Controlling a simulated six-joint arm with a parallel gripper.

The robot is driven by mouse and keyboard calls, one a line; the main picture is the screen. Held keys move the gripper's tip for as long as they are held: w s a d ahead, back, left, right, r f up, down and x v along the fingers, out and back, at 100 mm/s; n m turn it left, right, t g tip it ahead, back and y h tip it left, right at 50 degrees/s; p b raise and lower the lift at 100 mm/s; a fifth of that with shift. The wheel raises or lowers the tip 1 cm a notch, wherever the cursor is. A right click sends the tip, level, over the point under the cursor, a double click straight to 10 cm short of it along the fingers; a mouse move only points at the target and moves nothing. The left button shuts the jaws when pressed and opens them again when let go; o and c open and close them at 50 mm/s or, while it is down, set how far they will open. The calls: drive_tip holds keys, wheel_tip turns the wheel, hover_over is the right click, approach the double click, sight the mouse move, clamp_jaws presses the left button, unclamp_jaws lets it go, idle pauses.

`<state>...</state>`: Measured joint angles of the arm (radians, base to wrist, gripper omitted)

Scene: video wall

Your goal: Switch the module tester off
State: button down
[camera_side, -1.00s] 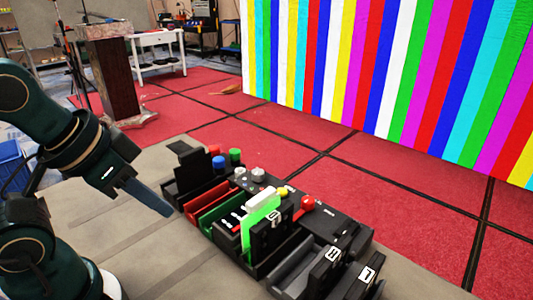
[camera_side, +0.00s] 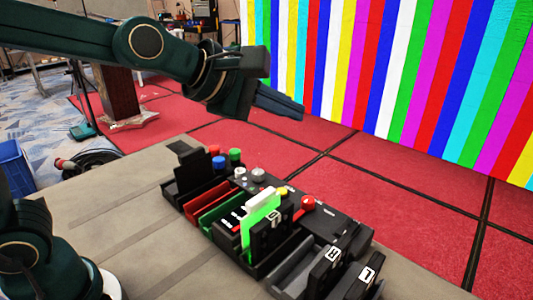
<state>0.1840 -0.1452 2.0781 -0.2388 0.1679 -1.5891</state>
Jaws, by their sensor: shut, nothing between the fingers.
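The module tester appears to be the black unit (camera_side: 343,225) on the grey table. On and around it show a red knob (camera_side: 308,202), a yellow button (camera_side: 282,192) and grey knobs (camera_side: 258,175). A lit green card with a white top (camera_side: 262,212) stands upright in front of it. Which control is the off switch I cannot tell. My gripper (camera_side: 300,112) is shut and empty, high above and behind the unit, pointing right.
Red and green slots (camera_side: 208,192) lie to the left, with blue and green buttons (camera_side: 235,154) behind them. The table's left part (camera_side: 110,215) is bare. A striped video wall (camera_side: 400,80) stands behind.

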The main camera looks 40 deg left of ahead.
drive_tip(key=w+d+f+n+h, duration=0.1)
drive_tip(key=w+d+f+n, duration=0.2)
drive_tip(key=w+d+n, duration=0.15)
drive_tip(key=m+g, duration=0.1)
hover_over(345, 225)
drive_tip(key=s, duration=0.1)
wheel_tip(345, 225, down, 7)
drive_tip(key=shift+s+f+g, duration=0.1)
drive_tip(key=shift+s+g, duration=0.2)
drive_tip(key=shift+s, duration=0.05)
drive_tip(key=shift+w+f, duration=0.25)
drive_tip(key=shift+f, duration=1.2)
drive_tip(key=shift+w+f, duration=0.2)
drive_tip(key=shift+f, duration=1.25)
drive_tip(key=shift+w+f, duration=0.25)
drive_tip(key=shift+f, duration=1.2)
drive_tip(key=shift+f, duration=0.15)
drive_tip(key=shift+f, duration=0.25)
drive_tip(key=shift+w+f, duration=0.1)
drive_tip(key=shift+f, duration=0.3)
drive_tip(key=shift+r, duration=0.2)
